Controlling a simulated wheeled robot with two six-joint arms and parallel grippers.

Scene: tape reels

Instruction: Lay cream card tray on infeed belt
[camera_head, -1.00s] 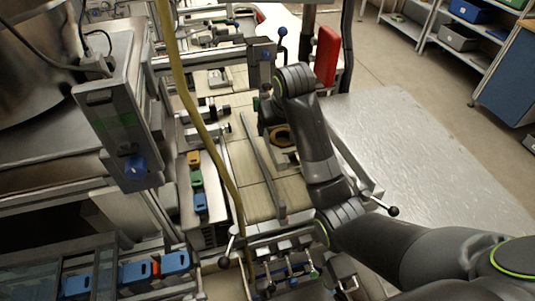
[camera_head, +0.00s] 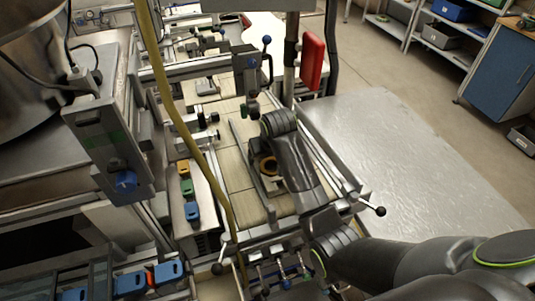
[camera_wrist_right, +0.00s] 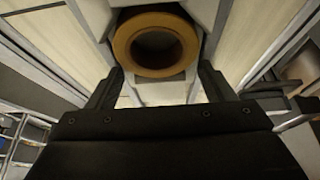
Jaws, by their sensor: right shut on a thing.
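The pale card tray (camera_wrist_right: 205,12) shows in the right wrist view with a tan tape reel (camera_wrist_right: 157,68) lying in it. My right gripper (camera_wrist_right: 160,84) is shut on the tray, one dark finger on each side of its near end. In the head view the tray (camera_head: 270,179) and the dark-centred reel (camera_head: 267,164) are over the cream infeed belt (camera_head: 236,172), right of a long metal guide bar. My right wrist hides part of the tray and the fingertips there. I cannot tell whether the tray touches the belt. My left gripper is not in view.
A grey metal guide bar (camera_head: 245,158) lies along the belt. Yellow, green and blue blocks (camera_head: 187,187) stand left of it. A yellow hose (camera_head: 180,115) hangs in front. A black-knobbed lever (camera_head: 372,208) sticks out right. A bare metal table (camera_head: 400,150) is farther right.

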